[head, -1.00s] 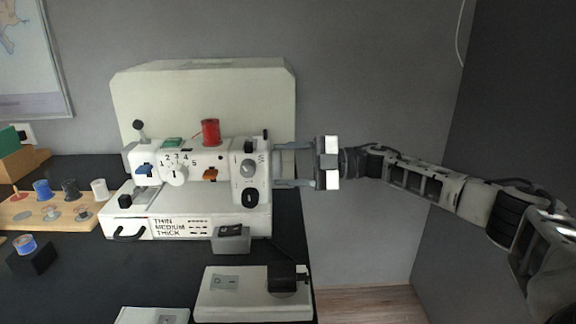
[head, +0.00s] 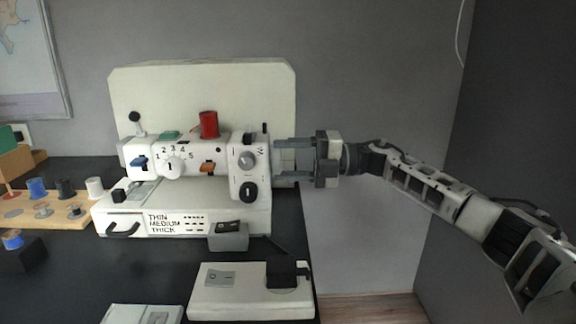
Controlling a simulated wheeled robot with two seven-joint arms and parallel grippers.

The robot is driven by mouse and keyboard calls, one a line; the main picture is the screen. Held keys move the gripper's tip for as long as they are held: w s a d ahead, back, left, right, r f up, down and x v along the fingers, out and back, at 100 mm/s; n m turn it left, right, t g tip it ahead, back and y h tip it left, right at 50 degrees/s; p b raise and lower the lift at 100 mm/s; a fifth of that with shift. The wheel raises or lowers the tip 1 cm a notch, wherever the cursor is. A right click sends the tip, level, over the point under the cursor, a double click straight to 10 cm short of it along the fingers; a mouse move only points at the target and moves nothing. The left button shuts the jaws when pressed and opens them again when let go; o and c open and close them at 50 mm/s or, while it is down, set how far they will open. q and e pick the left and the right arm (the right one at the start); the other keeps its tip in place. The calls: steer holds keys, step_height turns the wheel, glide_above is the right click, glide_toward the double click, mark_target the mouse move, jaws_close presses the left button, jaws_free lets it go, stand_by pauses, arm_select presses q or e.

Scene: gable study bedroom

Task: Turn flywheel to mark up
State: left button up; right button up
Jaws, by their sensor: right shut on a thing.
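A white sewing machine (head: 210,211) stands on the black table. Its flywheel (head: 284,158) is on the right end, seen edge-on and partly hidden between my fingers. My right gripper (head: 284,159) comes in from the right and is shut on the flywheel, one finger above the other. The wheel's mark cannot be made out. My left gripper is not in view.
A red thread spool (head: 209,125) stands on top of the machine. A wooden rack (head: 60,218) with several spools is at the left. A white box with a switch (head: 250,303) lies in front. Free room is right of the table.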

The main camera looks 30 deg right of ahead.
steer(key=shift+n, duration=0.3)
steer(key=o, duration=1)
steer(key=v, duration=1.6)
steer(key=shift+s, duration=0.1)
steer(key=shift+s+f, duration=0.1)
